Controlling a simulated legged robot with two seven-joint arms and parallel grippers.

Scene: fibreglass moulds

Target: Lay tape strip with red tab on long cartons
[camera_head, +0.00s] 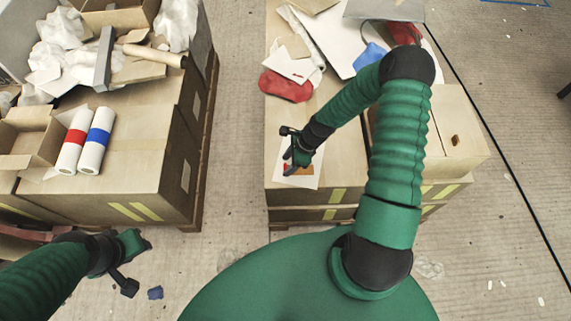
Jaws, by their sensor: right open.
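My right gripper (294,158) is open above the near left part of the right-hand cartons (340,165). Below it lies a white sheet (309,180) with a small orange-red patch (299,169), partly hidden by the fingers. I cannot tell whether this patch is the red tab or whether the fingers touch it. Long brown cartons (150,165) also stand on the left, with yellow tape marks (135,211) at their near edge. My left gripper (134,264) is low at the bottom left, fingers apart and empty, off the cartons.
White rolls with a red band (74,140) and a blue band (95,141) lie on the left cartons. A red cloth (286,86) and papers lie behind my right gripper. A box (450,135) stands right of my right arm. Bare floor separates the stacks.

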